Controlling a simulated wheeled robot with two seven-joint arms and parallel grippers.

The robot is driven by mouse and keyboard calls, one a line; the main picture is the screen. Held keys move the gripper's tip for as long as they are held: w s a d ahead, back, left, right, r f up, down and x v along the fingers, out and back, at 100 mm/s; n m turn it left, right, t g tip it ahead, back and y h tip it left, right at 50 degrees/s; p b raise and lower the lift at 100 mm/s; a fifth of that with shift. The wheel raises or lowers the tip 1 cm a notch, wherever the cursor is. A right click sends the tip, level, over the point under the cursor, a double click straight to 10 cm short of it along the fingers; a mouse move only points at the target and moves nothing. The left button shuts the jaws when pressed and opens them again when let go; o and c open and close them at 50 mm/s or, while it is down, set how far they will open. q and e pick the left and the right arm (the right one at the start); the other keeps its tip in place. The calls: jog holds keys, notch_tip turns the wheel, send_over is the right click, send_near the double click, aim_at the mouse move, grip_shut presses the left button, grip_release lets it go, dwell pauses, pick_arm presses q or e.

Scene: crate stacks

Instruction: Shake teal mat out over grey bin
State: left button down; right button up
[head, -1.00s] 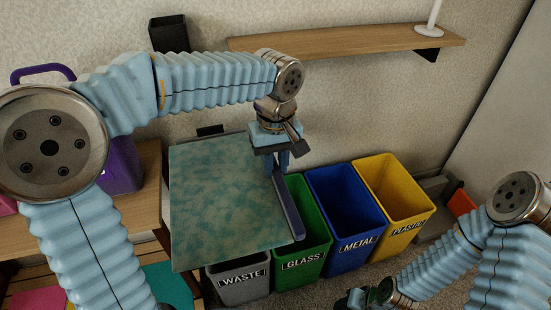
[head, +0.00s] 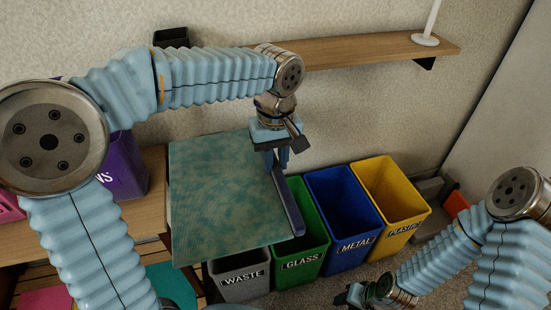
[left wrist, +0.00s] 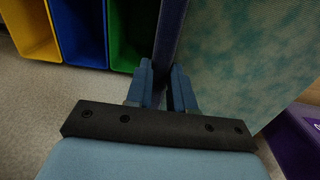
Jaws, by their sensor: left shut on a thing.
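The teal mat (head: 215,200) is a mottled green-teal sheet with a dark blue bar along its right edge. My left gripper (head: 281,165) is shut on that edge and holds the mat up. The mat also shows in the left wrist view (left wrist: 245,60), with its edge between the two fingers (left wrist: 168,90). The grey bin (head: 238,277), labelled WASTE, stands on the floor below the mat's lower right part, which hides much of its opening. My right gripper (head: 350,296) is at the bottom of the head view, dark and small; its jaw opening is unclear.
Green GLASS (head: 303,268), blue METAL (head: 354,247) and yellow PLASTIC (head: 402,231) bins stand in a row right of the grey bin. A wooden table (head: 135,228) with a purple container (head: 130,172) is at left. A wall shelf (head: 375,49) is above.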

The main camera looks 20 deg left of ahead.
pick_arm(q)
notch_tip(320, 180, down, 6)
jog(key=b, duration=0.4)
notch_tip(320, 180, up, 6)
jog(key=p, duration=0.5)
jog(key=shift+r, duration=0.1)
jog(key=shift+f, duration=0.2)
jog(key=shift+d, duration=0.1)
